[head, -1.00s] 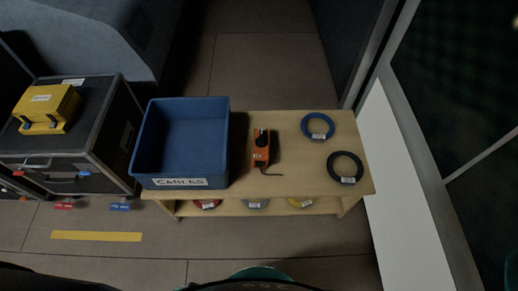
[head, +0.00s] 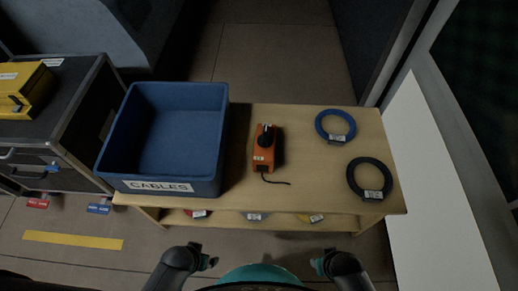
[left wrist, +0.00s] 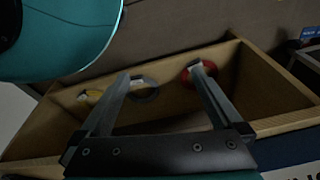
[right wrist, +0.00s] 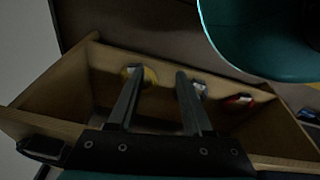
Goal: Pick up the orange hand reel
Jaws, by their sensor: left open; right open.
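The orange hand reel (head: 264,152) lies on the wooden bench top, between the blue bin and the two cable rings. It has a black knob on top and a dark cord trailing to the right from its near end. My left gripper (head: 212,262) is in front of the bench, below and to the left of the reel in the head view. Its fingers (left wrist: 165,80) are open and empty in the left wrist view. My right gripper (head: 315,265) is also in front of the bench, to the right. Its fingers (right wrist: 160,78) are open and empty.
A blue bin labelled CABLES (head: 158,186) stands on the left of the bench (head: 300,190). A blue ring (head: 319,121) and a black ring (head: 353,183) lie on the right. Several coloured rings sit on the lower shelf. A yellow case (head: 38,85) rests on a black case (head: 75,110).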

